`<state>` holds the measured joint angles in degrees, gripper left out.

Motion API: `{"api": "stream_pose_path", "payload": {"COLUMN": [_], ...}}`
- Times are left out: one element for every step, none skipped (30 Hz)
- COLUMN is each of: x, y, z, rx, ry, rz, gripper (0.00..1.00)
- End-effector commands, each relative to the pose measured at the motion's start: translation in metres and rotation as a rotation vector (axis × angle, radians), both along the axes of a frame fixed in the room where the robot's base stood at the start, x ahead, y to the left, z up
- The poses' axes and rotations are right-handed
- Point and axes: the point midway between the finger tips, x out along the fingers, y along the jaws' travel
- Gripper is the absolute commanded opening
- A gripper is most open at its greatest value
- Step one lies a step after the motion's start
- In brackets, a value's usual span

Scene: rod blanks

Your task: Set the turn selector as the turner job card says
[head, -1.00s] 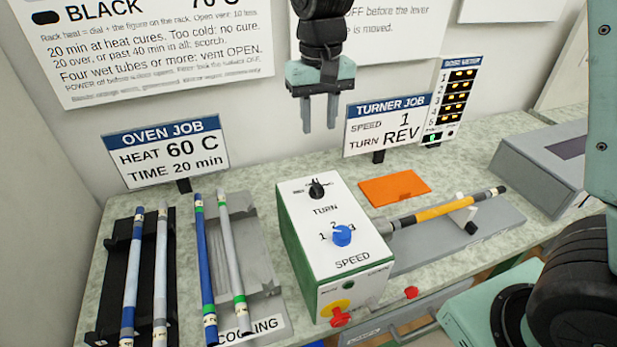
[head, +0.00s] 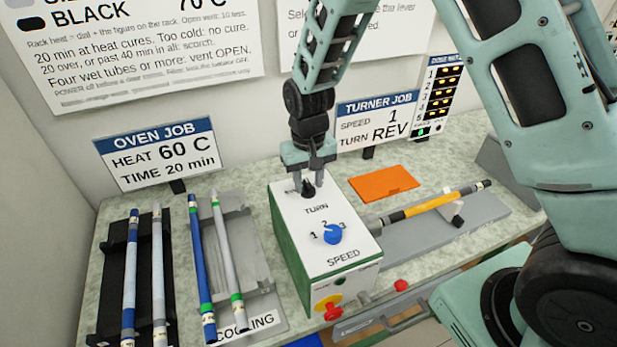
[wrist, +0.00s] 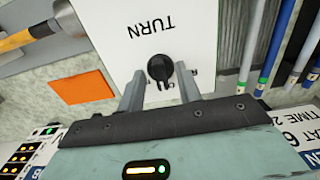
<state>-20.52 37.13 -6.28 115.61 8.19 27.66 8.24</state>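The turn selector (head: 308,188) is a black knob on the top of the white and green control box (head: 290,238). In the wrist view the selector (wrist: 160,68) sits between and just beyond the fingertips. My gripper (head: 309,180) is open above it, with one finger on each side and gaps between; the gripper also shows in the wrist view (wrist: 160,88). The labels by the selector are partly hidden. The turner job card (head: 376,124) reads SPEED 1, TURN REV. The blue speed knob (head: 333,233) stands nearer the front, among the figures 1, 2 and 3.
A yellow rod (head: 430,203) extends right from the box over a grey base. An orange plate (head: 384,184) lies behind it. Racks with blue and grey rods (head: 160,270) stand left. A red knob (head: 332,311) is on the box's front. The oven job card (head: 158,155) stands behind the racks.

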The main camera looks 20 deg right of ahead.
Motion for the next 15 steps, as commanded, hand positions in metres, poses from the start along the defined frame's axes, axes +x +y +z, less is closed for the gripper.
{"api": "stream_pose_path", "payload": {"x": [-0.0001,-0.0001,0.0000,0.0000,0.0000,0.0000,0.0000,0.0000,0.0000,0.0000,0.0000,0.0000,0.0000,0.0001,0.0001], "y": [0.0000,0.0000,0.0000,0.0000,0.0000,0.0000,0.0000,0.0000,-0.0001,0.0000,0.0000,-0.0001,-0.0001,-0.0001,-0.0001], "z": [-0.0004,-0.0005,-0.0004,-0.0004,-0.0004,-0.0003,-0.0003,-0.0002,-0.0002,-0.0002,-0.0001,-0.0001,-0.0001,-0.0001,-0.0001], "rx": [0.000,0.000,0.000,0.000,0.000,0.000,0.000,0.000,0.000,0.000,0.000,0.000,0.000,0.000,0.000], "ry": [0.000,0.000,0.000,0.000,0.000,0.000,0.000,0.000,0.000,0.000,0.000,0.000,0.000,0.000,0.000], "rz": [0.000,0.000,0.000,0.000,0.000,0.000,0.000,0.000,0.000,0.000,0.000,0.000,0.000,0.000,0.001], "gripper": [0.35,0.35,0.35,0.35,0.35,0.35,0.26,0.18,0.07,0.00,0.00,0.00,0.00,0.00,0.00]}}
